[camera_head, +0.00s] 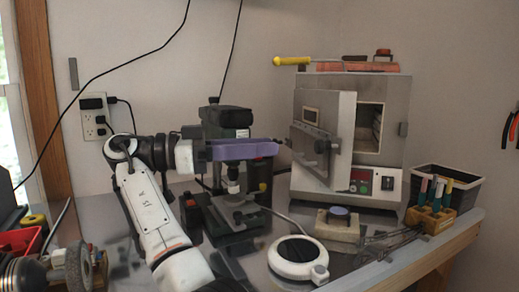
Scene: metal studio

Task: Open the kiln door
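The grey box-shaped kiln (393,98) stands at the back right of the bench. Its door (341,118) is partly open, swung out towards the left, and the pale chamber (369,127) shows on the right of it. A dark latch or handle (321,146) is on the door's outer face.
A round white device (297,257), a small block with a blue-topped disc (338,222), a wooden tool holder (431,218) and a black bin (456,184) are on the bench. A yellow-handled tool (292,61) lies on the kiln.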

